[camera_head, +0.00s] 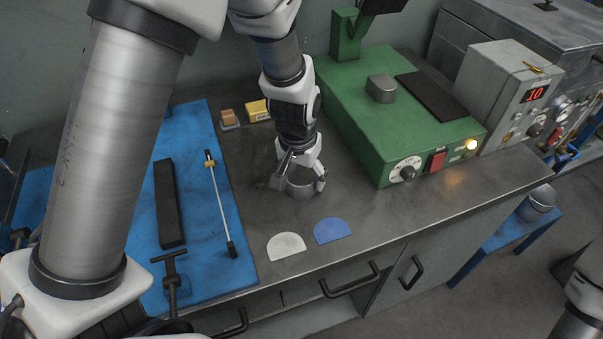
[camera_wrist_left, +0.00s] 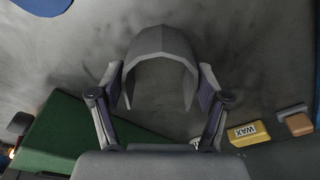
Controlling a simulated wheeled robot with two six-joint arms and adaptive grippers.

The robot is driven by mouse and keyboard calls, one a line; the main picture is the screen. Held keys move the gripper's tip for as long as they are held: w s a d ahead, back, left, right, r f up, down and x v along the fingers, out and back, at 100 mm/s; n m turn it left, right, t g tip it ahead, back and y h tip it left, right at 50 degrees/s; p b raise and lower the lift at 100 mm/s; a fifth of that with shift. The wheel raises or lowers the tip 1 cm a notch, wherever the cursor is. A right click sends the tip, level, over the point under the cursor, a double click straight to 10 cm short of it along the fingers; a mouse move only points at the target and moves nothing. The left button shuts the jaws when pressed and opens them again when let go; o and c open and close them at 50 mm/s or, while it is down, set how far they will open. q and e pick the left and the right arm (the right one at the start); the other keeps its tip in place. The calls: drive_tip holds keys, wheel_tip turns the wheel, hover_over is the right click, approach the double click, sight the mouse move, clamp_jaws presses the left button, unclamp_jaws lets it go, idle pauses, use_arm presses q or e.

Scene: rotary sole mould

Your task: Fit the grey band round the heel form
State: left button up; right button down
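The grey band (camera_head: 301,188) is a faceted arch at the bench top's middle, between the fingers of my left gripper (camera_head: 300,184), which points down. In the left wrist view the band (camera_wrist_left: 160,42) shows its closed curve at the top and its two legs between the fingertips (camera_wrist_left: 160,88). The fingers flank the legs from outside, very close; I cannot tell whether the pads press on them. The heel form appears to be the grey rounded block (camera_head: 381,88) on top of the green machine (camera_head: 345,100), with nothing around it. My right gripper is out of view.
White (camera_head: 286,246) and blue (camera_head: 333,231) half-round pieces lie near the bench's front edge. A blue mat (camera_head: 200,130) at left holds a dark bar (camera_head: 168,200) and a thin rod (camera_head: 219,200). A yellow wax block (camera_head: 257,110) is behind. A grey control box (camera_head: 505,90) stands right.

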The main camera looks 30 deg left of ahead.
use_arm(q)
drive_tip(key=shift+o, duration=0.7)
drive_tip(key=shift+w, duration=0.1)
wheel_tip(320, 180, up, 12)
drive_tip(key=s+p, duration=0.1)
drive_tip(key=shift+s+r, duration=0.15)
drive_tip(key=shift+s, duration=0.1)
